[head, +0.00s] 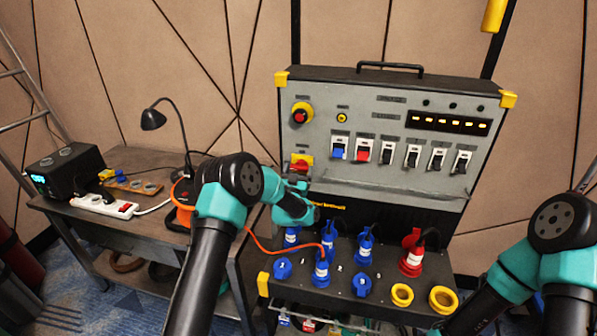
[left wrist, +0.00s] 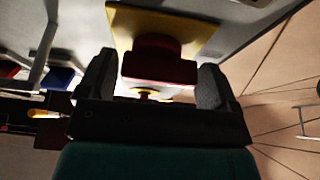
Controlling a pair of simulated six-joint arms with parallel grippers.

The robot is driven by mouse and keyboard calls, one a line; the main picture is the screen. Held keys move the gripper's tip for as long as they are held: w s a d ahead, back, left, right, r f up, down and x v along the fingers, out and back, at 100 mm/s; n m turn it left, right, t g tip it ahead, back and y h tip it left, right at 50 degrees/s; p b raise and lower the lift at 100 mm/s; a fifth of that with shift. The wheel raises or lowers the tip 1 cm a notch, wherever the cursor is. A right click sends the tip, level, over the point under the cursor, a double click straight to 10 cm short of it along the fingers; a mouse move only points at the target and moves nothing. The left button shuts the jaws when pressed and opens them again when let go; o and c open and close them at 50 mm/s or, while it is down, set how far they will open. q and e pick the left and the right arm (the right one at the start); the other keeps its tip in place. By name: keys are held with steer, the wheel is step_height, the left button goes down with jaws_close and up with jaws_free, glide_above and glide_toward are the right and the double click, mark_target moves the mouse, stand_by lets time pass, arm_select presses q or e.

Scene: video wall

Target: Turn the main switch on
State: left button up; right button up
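The main switch (head: 301,161), a red knob on a yellow plate, sits low on the left of the grey panel, below the red emergency button. In the left wrist view the red knob (left wrist: 158,62) and its yellow plate (left wrist: 190,35) are close. My left gripper (head: 297,182) is just below and in front of the switch, partly covering it in the head view. In the left wrist view its open fingers (left wrist: 155,82) stand either side of the knob, with small gaps. My right arm is at the lower right; its fingertips do not show.
A red emergency button (head: 300,115) is above the switch. A row of breaker switches (head: 388,153) is to its right. Blue plugs (head: 321,268) with cables and a red plug (head: 412,260) stand on the shelf below. A desk lamp (head: 153,119) is on the left bench.

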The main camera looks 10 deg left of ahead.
arm_select(q)
steer(key=c, duration=0.6)
steer(key=shift+m, duration=0.5)
steer(key=m+h, duration=0.1)
steer(key=m, duration=0.2)
steer(key=m+h, duration=0.2)
steer(key=m, duration=0.1)
steer(key=shift+a+r, duration=0.1)
steer(key=m+g+h, duration=0.1)
steer(key=m, duration=0.2)
steer(key=m+g+h, duration=0.1)
steer(key=m+h, duration=0.1)
steer(key=m, duration=0.1)
steer(key=shift+r, duration=0.15)
steer(key=m+g, duration=0.1)
steer(key=m, duration=0.1)
steer(key=m+g+h, duration=0.1)
steer(key=m, duration=0.2)
steer(key=shift+r, duration=0.1)
steer(key=m+g, duration=0.1)
steer(key=m, duration=0.3)
steer(key=shift+g, duration=0.4)
steer(key=shift+m, duration=0.3)
